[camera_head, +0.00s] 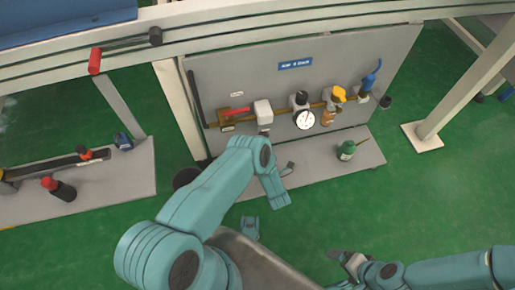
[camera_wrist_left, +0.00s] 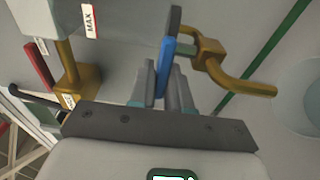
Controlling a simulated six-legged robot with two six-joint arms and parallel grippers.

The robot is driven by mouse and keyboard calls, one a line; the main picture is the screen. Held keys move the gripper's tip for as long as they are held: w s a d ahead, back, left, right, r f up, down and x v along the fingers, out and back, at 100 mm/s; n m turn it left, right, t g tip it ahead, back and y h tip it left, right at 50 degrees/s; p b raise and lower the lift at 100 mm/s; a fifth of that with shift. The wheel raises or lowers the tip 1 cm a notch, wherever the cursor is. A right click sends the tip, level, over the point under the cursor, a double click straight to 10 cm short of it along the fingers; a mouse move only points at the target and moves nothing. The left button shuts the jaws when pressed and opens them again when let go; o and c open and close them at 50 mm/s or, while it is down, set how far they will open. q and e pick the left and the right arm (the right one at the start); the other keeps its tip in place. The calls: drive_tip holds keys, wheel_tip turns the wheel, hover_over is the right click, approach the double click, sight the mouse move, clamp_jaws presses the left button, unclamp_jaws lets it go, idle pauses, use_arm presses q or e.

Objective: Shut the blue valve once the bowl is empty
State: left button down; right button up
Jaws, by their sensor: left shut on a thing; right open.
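In the left wrist view, the blue valve's flat handle (camera_wrist_left: 168,55) stands between the fingers of my left gripper (camera_wrist_left: 161,82), which is shut on it. A brass valve body and curved spout (camera_wrist_left: 228,68) are just right of the handle. In the head view, a blue-handled valve (camera_head: 371,78) is at the right end of the panel's brass pipe. My left arm crosses the middle there, and its fingertips cannot be made out. My right gripper (camera_head: 345,260) is open and empty over the floor at lower right. I cannot identify a bowl, or its contents, with certainty.
The panel carries a gauge (camera_head: 305,119), a yellow-handled valve (camera_head: 338,94) and a red lever (camera_head: 233,112). A green bottle (camera_head: 346,150) stands on the panel's base.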

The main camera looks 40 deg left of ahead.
use_arm(q)
drive_tip(key=shift+a+m+t+h, duration=0.2)
drive_tip(key=shift+m+t+h, duration=0.3)
drive_tip(key=shift+t, duration=0.1)
drive_tip(key=shift+w, duration=0.1)
drive_tip(key=c, duration=1.2)
unclamp_jaws()
drive_tip(key=shift+o, duration=0.2)
drive_tip(key=shift+d+p, duration=0.15)
drive_tip(key=shift+p, duration=0.15)
drive_tip(key=p+v, duration=0.5)
drive_tip(key=v, duration=0.6)
drive_tip(key=shift+s+d+p, duration=0.2)
drive_tip(key=shift+s+p, duration=0.1)
drive_tip(key=shift+s, duration=0.1)
